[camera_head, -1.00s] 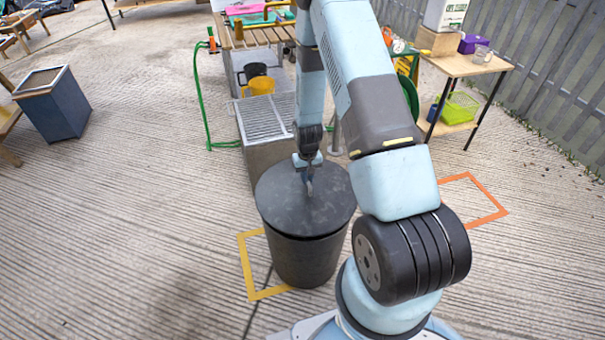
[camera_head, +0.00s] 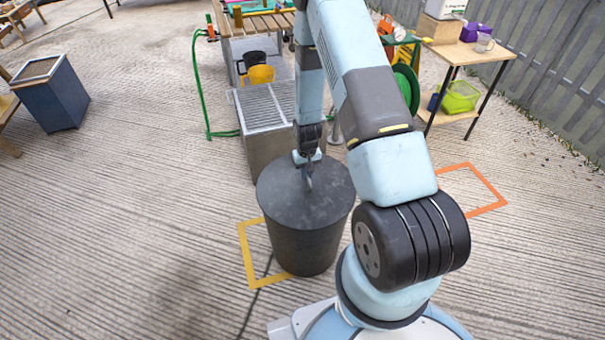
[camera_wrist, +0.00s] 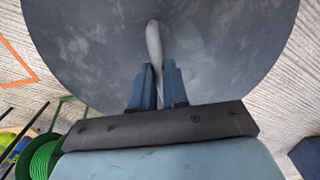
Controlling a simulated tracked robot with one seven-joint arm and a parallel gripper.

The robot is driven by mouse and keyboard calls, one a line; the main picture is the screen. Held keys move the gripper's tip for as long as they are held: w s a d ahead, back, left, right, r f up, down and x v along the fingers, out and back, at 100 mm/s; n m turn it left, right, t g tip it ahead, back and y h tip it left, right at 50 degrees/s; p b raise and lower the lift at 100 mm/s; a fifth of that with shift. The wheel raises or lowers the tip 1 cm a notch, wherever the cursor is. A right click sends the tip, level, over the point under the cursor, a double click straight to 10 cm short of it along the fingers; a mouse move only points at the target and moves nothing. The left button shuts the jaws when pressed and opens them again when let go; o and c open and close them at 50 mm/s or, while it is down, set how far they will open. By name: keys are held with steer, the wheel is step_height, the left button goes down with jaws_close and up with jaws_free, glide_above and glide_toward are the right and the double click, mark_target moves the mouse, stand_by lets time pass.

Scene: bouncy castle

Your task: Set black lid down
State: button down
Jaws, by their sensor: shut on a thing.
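The black lid (camera_head: 285,197) is a round dark grey disc. In the head view it lies over the top of a dark round bin (camera_head: 303,245); I cannot tell whether it rests fully on the rim. My gripper (camera_head: 308,180) is above the lid and shut on its handle. In the wrist view the lid (camera_wrist: 100,45) fills the upper middle, and the pale handle (camera_wrist: 154,45) stands between the blue fingers of my gripper (camera_wrist: 157,85). The bin is hidden behind the lid in the wrist view.
A yellow floor outline (camera_head: 252,270) lies by the bin, and an orange one (camera_head: 483,193) lies to the right. A grey grated box (camera_head: 267,107) stands just behind the bin. A blue planter (camera_head: 52,98) stands far left. The concrete at left is clear.

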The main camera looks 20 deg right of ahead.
steer(key=shift+f, duration=0.45)
steer(key=c, duration=1.1)
jaws_free()
steer(key=shift+o, duration=0.2)
steer(key=s+r+t, duration=0.1)
steer(key=s+r, duration=0.2)
steer(key=r, duration=1.8)
steer(key=s+r+t, duration=0.2)
steer(key=s+r, duration=0.1)
steer(key=r, duration=1.8)
steer(key=s+r+t, duration=0.1)
steer(key=s+r, duration=0.7)
steer(key=s, duration=0.2)
steer(key=s+a+r+t, duration=0.1)
steer(key=s+r, duration=0.7)
steer(key=s, duration=0.3)
steer(key=shift+s+a+t, duration=0.3)
